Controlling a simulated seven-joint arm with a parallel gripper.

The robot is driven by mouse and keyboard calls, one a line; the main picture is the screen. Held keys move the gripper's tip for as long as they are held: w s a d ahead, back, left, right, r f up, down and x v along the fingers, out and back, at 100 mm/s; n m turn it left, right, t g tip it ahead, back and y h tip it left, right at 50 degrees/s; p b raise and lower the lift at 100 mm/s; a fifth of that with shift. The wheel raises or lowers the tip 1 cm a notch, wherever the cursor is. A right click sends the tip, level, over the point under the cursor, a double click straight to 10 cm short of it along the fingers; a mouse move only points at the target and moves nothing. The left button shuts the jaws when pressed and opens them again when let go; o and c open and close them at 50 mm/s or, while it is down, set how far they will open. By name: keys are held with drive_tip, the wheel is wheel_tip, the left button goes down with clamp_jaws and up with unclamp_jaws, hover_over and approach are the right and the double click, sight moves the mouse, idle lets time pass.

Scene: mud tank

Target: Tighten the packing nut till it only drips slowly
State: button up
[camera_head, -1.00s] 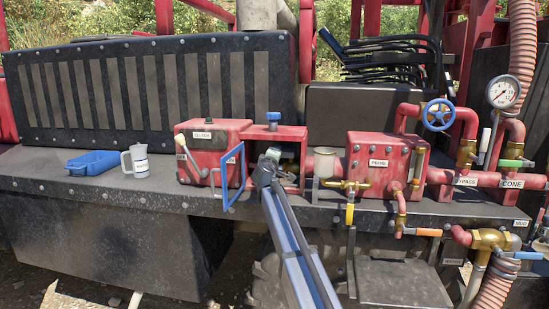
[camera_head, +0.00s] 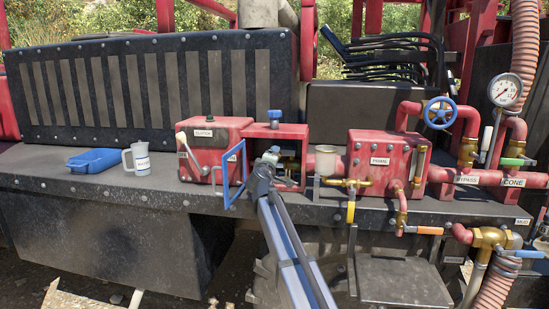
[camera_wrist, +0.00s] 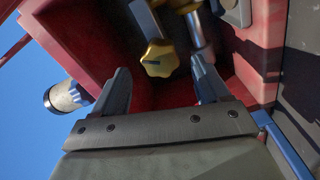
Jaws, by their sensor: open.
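A brass-yellow lobed nut (camera_wrist: 160,58), which looks like the packing nut, sits on a shaft inside a red open-fronted housing (camera_head: 276,131). In the wrist view it lies just beyond and between the fingertips of my gripper (camera_wrist: 160,78). The fingers are apart, with a gap on each side of the nut, and do not appear to touch it. In the head view my gripper (camera_head: 267,160) is at the housing's opening and covers part of the inside; the nut is hard to make out there. I cannot make out any drip.
A blue-framed guard door (camera_head: 235,175) stands open just left of my gripper. Left of it are a red clutch box (camera_head: 212,133), a white-grey mug (camera_head: 139,160) and a blue tray (camera_head: 95,161). The red prime box (camera_head: 380,155) and brass valves stand to the right.

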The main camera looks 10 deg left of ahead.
drive_tip(key=s, duration=0.6)
drive_tip(key=shift+s, duration=0.35)
drive_tip(key=w+m, duration=1.2)
drive_tip(key=shift+w+a, duration=0.1)
idle(0.9)
drive_tip(key=c, duration=1)
